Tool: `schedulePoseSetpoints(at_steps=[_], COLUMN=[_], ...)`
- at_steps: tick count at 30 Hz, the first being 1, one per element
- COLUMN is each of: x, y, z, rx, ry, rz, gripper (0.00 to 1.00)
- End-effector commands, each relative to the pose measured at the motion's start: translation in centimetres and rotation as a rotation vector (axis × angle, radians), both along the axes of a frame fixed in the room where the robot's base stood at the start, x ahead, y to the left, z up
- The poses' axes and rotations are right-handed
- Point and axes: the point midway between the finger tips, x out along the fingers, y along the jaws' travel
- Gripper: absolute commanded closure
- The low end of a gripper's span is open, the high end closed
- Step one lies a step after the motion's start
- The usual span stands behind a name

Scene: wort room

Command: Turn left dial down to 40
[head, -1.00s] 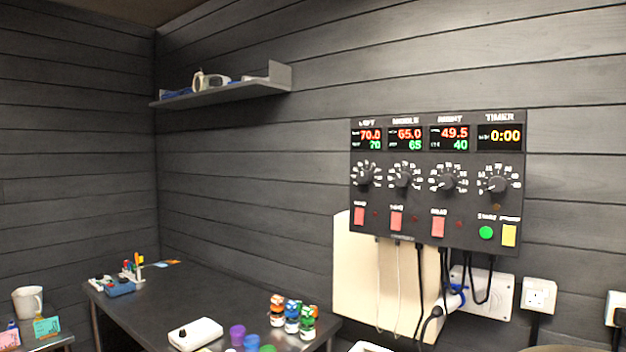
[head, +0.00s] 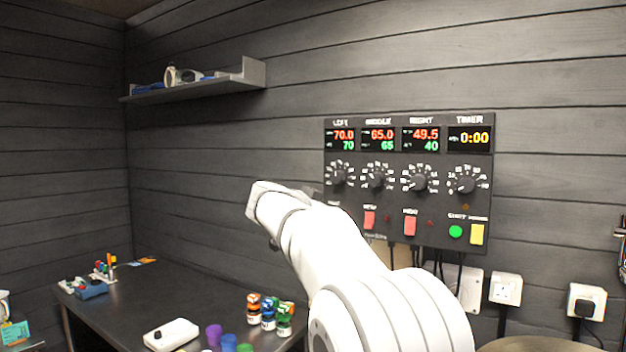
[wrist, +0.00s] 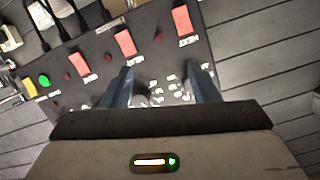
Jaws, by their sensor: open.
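The left dial (head: 338,176) is a dark knob ringed by white marks on the black control panel (head: 408,210). Above it, the left display (head: 340,139) reads 70.0 in red and 70 in green. My white arm reaches up to the panel's lower left side in the head view and hides the left red switch there. In the wrist view my gripper (wrist: 166,88) is open, its two blue-grey fingers apart over the panel. White dial marks show between the fingers. I cannot tell whether either finger touches a knob.
The middle dial (head: 376,178) and right dial (head: 419,179) sit beside the left one. Red switches (wrist: 125,42) show in the wrist view. A dark table (head: 190,290) with jars and a white device (head: 171,335) stands below. A shelf (head: 195,90) hangs at upper left.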

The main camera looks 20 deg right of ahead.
Motion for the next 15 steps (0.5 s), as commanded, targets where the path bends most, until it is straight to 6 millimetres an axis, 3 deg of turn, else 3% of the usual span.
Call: schedulePoseSetpoints(at_steps=[3, 6, 11, 15], x=[3.1, 4.3, 5.4, 6.6], y=[-0.4, -0.6, -1.4, -3.1], z=[3.6, 5.3, 6.5, 6.6], rx=[-0.026, -0.036, -0.040, -0.040], ry=[-0.183, -0.280, -0.334, -0.332], rz=[-0.033, -0.044, -0.049, -0.051], gripper=[0.45, 0.45, 0.45, 0.45])
